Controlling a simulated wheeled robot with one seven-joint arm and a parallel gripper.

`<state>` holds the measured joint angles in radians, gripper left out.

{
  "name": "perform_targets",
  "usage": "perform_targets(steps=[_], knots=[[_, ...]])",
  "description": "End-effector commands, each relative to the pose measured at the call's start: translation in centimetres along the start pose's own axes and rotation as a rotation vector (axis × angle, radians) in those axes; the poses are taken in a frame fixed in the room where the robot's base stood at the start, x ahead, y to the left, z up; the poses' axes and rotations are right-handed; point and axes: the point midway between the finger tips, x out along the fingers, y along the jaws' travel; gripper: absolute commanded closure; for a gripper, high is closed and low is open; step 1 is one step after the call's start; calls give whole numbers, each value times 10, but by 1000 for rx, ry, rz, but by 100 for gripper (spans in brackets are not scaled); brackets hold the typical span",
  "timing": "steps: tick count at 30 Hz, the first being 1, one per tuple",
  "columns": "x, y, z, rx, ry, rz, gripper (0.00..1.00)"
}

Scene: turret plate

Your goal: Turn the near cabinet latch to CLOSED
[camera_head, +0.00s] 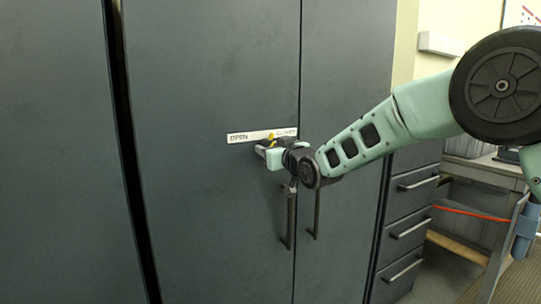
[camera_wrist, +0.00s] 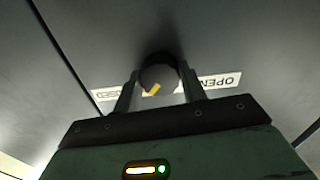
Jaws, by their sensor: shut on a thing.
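The latch is a dark round knob (camera_wrist: 158,78) with a yellow pointer mark, on the dark cabinet door (camera_head: 215,75). A white label strip (camera_head: 262,135) sits just above the knob in the head view, OPEN at its left and CLOSED, partly hidden, at its right. The strip shows upside down in the wrist view (camera_wrist: 219,82). The yellow mark points to the strip between the two words, leaning a little to the CLOSED side. My gripper (camera_head: 268,152) is shut on the knob, one finger on each side, as the wrist view shows (camera_wrist: 160,80). It hides most of the knob in the head view.
Two vertical door handles (camera_head: 317,210) hang below and right of the latch, close under my wrist. A drawer unit (camera_head: 405,225) and a desk (camera_head: 485,170) stand to the right. The door left of the latch is clear.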

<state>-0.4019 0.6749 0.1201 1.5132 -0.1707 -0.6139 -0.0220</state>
Motion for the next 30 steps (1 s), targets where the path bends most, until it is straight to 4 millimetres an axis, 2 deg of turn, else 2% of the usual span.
perform_targets(steps=[9, 23, 24, 25, 26, 30], knots=[[0, 0, 2, 92, -2, 1, 82], [0, 0, 1, 104, -3, 1, 82], [0, 0, 2, 104, -3, 1, 51], [0, 0, 1, 104, -3, 1, 42], [0, 0, 1, 103, -3, 1, 37], [0, 0, 1, 103, -2, 0, 37]])
